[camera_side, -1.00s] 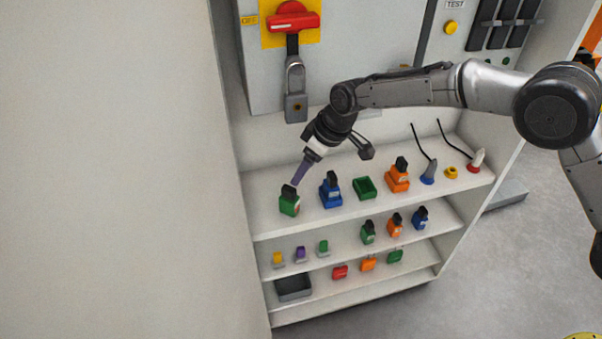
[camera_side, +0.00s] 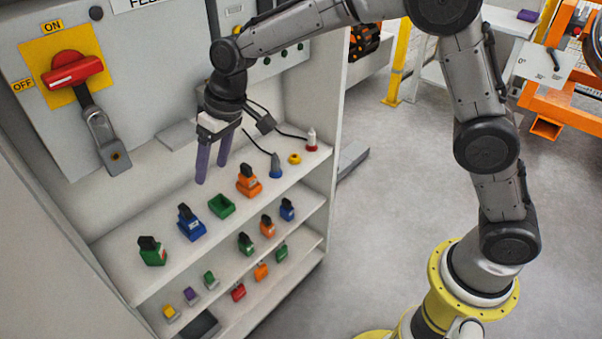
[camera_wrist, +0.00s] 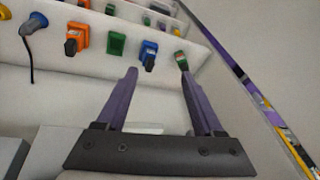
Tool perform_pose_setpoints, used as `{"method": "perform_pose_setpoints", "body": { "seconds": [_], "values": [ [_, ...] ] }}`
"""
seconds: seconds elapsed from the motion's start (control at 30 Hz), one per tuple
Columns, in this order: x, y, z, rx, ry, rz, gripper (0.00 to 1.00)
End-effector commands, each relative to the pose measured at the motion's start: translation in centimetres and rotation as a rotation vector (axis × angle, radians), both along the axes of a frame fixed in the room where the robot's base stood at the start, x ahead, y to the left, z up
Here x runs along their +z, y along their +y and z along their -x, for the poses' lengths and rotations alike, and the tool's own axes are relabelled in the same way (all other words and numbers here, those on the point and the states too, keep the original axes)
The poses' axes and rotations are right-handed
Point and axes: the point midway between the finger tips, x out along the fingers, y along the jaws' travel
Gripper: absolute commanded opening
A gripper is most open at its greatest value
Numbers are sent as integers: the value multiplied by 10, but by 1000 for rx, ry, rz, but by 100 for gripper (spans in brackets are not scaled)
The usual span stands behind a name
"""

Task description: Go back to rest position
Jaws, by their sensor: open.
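My gripper (camera_side: 213,163) has two purple fingers spread apart with nothing between them. In the side view it points down above the back of the top shelf, behind the green tray and apart from the items. In the wrist view my gripper (camera_wrist: 160,85) is also open and empty, with the shelf items beyond its fingertips. The green padlock-like block (camera_side: 153,252), blue block (camera_side: 190,223), green tray (camera_side: 221,205) and orange block (camera_side: 248,181) stand in a row on the top shelf.
A grey cabinet with a red switch handle (camera_side: 75,70) and hanging padlock (camera_side: 105,140) is at the left. Cabled plugs (camera_side: 276,166) stand at the shelf's right end. Lower shelves hold several small coloured items. Open floor (camera_side: 380,200) lies right of the shelves.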

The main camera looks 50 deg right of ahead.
Motion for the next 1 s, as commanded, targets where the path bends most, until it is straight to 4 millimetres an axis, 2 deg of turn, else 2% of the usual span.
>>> {"method": "perform_pose_setpoints", "body": {
  "seconds": [0.03,0.2,0.4,0.5,0.63,0.8,1.0],
  "values": [
    [17,-19,15,-52,4,-6,69],
    [56,-68,65,-146,-8,-6,69],
    [89,-116,125,-184,-66,17,69],
    [98,-136,157,-202,-96,31,69],
    [104,-160,200,-226,-135,52,69],
    [98,-185,255,-259,-183,82,69],
    [83,-202,300,-292,-223,113,69]
  ]
}}
